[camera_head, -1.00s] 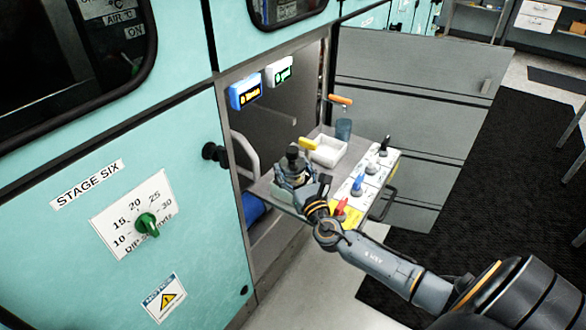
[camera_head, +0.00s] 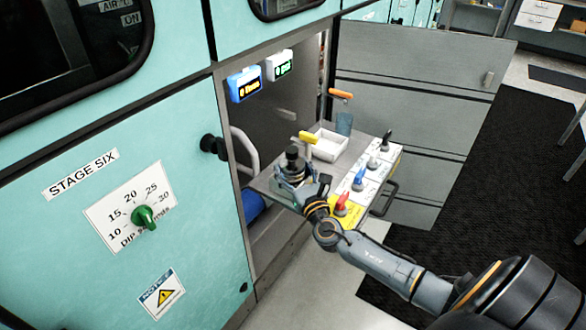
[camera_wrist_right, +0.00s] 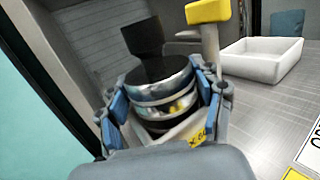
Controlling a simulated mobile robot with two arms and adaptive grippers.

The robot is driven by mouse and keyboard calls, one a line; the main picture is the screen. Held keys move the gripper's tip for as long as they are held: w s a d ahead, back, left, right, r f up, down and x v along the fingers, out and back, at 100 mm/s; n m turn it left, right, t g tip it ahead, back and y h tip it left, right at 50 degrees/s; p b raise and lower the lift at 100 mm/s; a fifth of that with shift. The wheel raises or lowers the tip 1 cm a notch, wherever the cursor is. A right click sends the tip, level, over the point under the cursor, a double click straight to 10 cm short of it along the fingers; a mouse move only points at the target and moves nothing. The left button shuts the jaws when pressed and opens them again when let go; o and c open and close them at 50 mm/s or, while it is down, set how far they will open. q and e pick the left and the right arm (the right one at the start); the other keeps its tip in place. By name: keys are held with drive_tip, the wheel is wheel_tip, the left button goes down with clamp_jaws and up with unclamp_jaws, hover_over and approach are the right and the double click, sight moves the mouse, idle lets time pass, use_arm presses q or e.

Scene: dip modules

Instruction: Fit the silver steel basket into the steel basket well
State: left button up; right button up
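The silver steel basket (camera_wrist_right: 160,92) is a short, shiny round piece with a dark top and a black upright part above it, seen between my right fingers in the right wrist view. My right gripper (camera_head: 292,178) has its blue finger pads against both sides of it and appears shut on it. In the head view the black top (camera_head: 292,154) rises above the gripper, over the left part of the grey shelf (camera_head: 262,184). I cannot make out the basket well; the area under the basket is hidden by the gripper. My left gripper is not in view.
A white open tray (camera_head: 329,148), a yellow-handled piece (camera_head: 308,137) and a blue cup (camera_head: 344,123) stand behind the gripper. An orange lever (camera_head: 341,94) is above the cup. A panel with several coloured levers (camera_head: 360,178) runs along the shelf's right side. The cabinet door (camera_head: 110,215) is at left.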

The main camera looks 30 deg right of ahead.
sight(297, 176)
drive_tip(key=o, duration=0.4)
drive_tip(key=shift+v, duration=4)
